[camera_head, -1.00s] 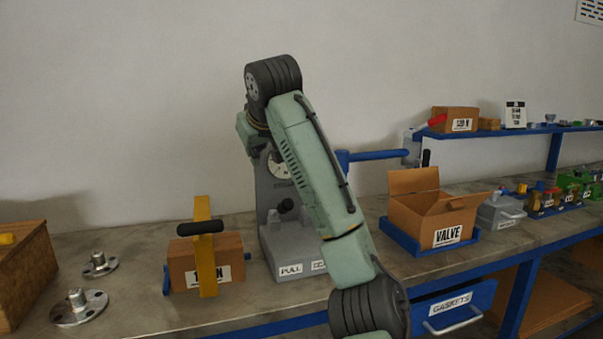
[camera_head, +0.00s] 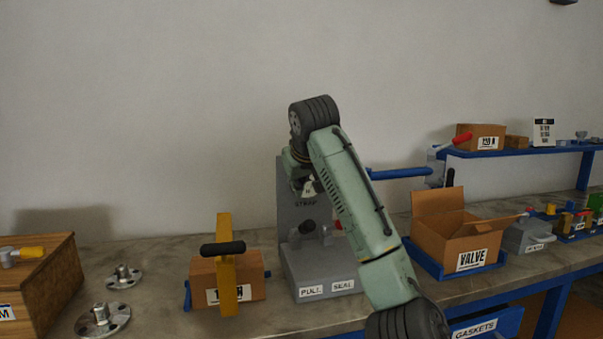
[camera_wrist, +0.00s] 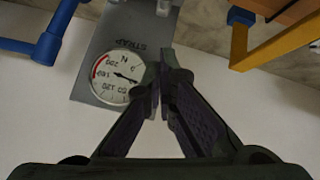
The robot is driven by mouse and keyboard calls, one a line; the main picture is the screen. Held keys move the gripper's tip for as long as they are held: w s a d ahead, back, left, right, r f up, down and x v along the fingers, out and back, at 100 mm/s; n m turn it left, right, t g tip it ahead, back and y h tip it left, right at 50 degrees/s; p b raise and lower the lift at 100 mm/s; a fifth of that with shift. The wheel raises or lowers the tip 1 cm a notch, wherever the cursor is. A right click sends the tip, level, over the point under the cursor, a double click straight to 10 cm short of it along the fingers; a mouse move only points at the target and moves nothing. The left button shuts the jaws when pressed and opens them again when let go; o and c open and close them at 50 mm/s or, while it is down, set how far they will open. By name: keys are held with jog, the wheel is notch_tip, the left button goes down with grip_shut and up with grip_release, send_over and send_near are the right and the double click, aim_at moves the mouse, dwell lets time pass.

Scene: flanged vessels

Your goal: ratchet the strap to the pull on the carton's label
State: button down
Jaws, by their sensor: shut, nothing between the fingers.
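The carton (camera_head: 253,276) stands on the bench at left, with a yellow strap piece (camera_head: 226,232) and dark handle (camera_head: 222,248) upright across it. The yellow piece covers the middle of its white label, so the pull figure is unreadable. The grey strapping machine (camera_head: 290,225) stands beside it, marked STRAP, PULL and SEAL. Its round dial (camera_wrist: 116,72) shows upside down in the wrist view, with a black needle and red arc. My gripper (camera_wrist: 166,55) is shut and empty, its tips beside the dial in that view. In the head view my arm hides the fingertips.
Flanges (camera_head: 102,318) and a wooden box (camera_head: 38,280) lie left. An open VALVE carton (camera_head: 440,240) sits in a blue tray at right, below a blue shelf (camera_head: 520,153). Bare bench lies in front of the carton.

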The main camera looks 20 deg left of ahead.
aim_at(302, 229)
jog(key=f, duration=0.1)
jog(key=w+f+p, duration=0.1)
jog(key=f, duration=0.2)
jog(key=shift+w+f, duration=0.3)
jog(key=shift+s+d+f, duration=0.3)
jog(key=shift+d+f, duration=0.05)
jog(key=shift+f, duration=0.25)
jog(key=shift+f, duration=0.1)
